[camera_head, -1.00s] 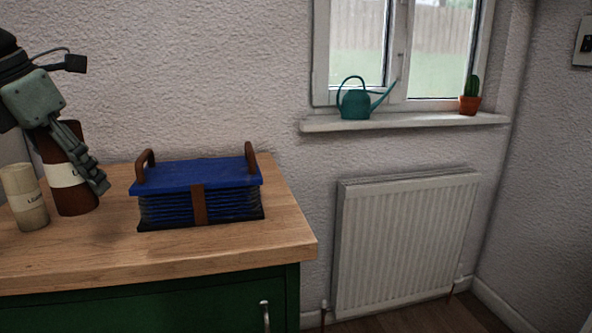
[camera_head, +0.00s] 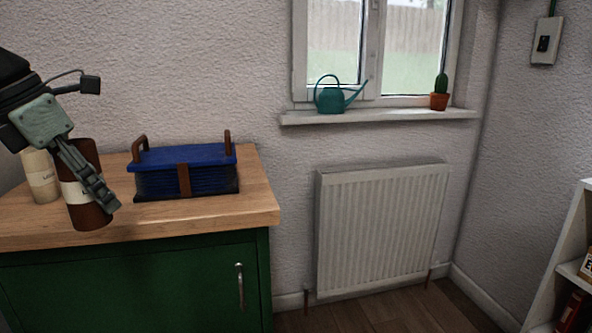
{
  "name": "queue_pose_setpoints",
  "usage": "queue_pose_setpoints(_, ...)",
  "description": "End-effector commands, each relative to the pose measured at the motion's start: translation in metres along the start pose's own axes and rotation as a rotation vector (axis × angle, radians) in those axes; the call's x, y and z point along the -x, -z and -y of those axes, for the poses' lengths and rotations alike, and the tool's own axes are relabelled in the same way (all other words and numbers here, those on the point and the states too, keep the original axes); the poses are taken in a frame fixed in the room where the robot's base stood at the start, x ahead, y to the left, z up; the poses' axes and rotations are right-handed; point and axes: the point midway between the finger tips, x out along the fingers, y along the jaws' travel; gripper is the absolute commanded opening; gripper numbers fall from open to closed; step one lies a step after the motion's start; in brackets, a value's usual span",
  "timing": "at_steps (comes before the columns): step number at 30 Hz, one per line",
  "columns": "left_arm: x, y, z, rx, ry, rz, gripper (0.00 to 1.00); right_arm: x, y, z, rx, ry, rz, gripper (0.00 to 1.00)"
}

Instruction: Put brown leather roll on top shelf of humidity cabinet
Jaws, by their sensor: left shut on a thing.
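The brown leather roll (camera_head: 89,214) is a dark brown upright cylinder with a pale label band, at the left of the head view. My left gripper (camera_head: 108,203) is shut on it, with its fingers across the roll's right side. The roll is in front of the wooden counter top; I cannot tell its exact height over the edge. My right gripper is not in view. The humidity cabinet cannot be made out for certain in this view.
A cream labelled roll (camera_head: 41,178) and a blue bellows-like box with brown handles (camera_head: 183,157) stand on the counter (camera_head: 251,207) above a green cupboard (camera_head: 140,285). A radiator (camera_head: 380,230) is under the windowsill (camera_head: 385,116). A white shelf unit (camera_head: 562,252) is at right.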

Motion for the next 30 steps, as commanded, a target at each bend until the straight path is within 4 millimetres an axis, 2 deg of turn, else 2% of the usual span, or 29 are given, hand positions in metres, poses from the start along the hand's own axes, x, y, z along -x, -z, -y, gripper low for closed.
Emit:
queue_pose_setpoints(8, -0.065, 0.002, 0.022, -0.537, 0.233, -0.002, 0.14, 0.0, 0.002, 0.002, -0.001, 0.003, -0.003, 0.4)
queue_pose_setpoints(14, -0.117, 0.008, 0.047, -1.033, 0.44, -0.001, 0.14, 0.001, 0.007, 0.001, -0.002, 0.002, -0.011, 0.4)
queue_pose_setpoints(21, -0.177, 0.027, 0.08, -1.66, 0.699, -0.003, 0.14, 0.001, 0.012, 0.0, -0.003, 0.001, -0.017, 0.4)
queue_pose_setpoints(27, -0.215, 0.045, 0.104, -2.092, 0.874, -0.004, 0.14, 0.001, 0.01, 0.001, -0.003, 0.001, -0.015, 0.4)
queue_pose_setpoints(30, -0.226, 0.052, 0.111, -2.228, 0.928, -0.003, 0.14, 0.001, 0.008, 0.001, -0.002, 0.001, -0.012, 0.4)
